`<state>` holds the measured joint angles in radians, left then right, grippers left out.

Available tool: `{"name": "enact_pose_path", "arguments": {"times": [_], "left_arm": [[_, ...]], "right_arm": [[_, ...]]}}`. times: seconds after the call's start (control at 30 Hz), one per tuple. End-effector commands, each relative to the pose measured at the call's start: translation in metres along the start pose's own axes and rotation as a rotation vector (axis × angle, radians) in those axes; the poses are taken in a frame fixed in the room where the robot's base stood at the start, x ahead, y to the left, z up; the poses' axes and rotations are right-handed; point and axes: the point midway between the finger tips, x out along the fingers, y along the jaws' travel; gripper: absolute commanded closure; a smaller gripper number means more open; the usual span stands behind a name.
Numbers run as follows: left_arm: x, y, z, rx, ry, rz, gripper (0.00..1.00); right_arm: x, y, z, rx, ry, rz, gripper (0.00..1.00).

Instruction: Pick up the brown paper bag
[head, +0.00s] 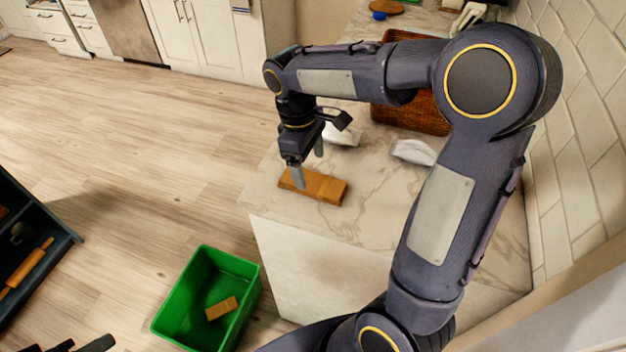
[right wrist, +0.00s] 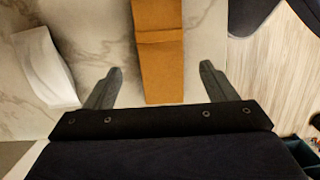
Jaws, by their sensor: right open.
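A brown paper bag (head: 322,188) lies flat on the marble counter near its front left corner. My right gripper (head: 308,168) is above the bag in the head view, pointing down, its fingers hiding part of it. In the right wrist view the bag (right wrist: 158,50) lies between the two open fingers of the right gripper (right wrist: 160,85), with a gap on each side. At the bottom left of the head view a dark part, likely my left gripper (head: 85,345), shows only at the edge; its jaws cannot be made out.
A green bin (head: 168,318) holding a similar brown item (head: 221,308) stands on the floor. A dark shelf (head: 62,240) with a rolling pin is left. A tiled wall bounds the right.

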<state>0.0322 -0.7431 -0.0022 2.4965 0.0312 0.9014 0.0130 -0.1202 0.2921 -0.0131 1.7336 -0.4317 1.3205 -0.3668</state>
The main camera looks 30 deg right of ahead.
Motion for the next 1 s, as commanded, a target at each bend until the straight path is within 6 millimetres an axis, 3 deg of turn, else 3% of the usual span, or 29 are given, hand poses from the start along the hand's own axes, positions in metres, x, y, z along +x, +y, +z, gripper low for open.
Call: {"name": "enact_pose_path", "arguments": {"times": [0.23, 0.57, 0.93, 1.0], "left_arm": [[-0.002, 0.001, -0.001, 0.0, 0.0, 0.0, 0.64], [-0.002, 0.001, -0.001, 0.0, 0.0, 0.0, 0.64], [-0.002, 0.001, -0.001, 0.0, 0.0, 0.0, 0.64], [-0.002, 0.001, -0.001, 0.0, 0.0, 0.0, 0.64]], "right_arm": [[0.037, -0.003, 0.0, 0.0, -0.003, -0.002, 0.22], [0.045, -0.003, 0.0, 0.001, 0.0, -0.001, 0.22], [0.044, -0.003, 0.0, 0.0, 0.001, 0.0, 0.69], [0.044, -0.003, 0.0, 0.0, 0.001, 0.0, 0.7]]}}
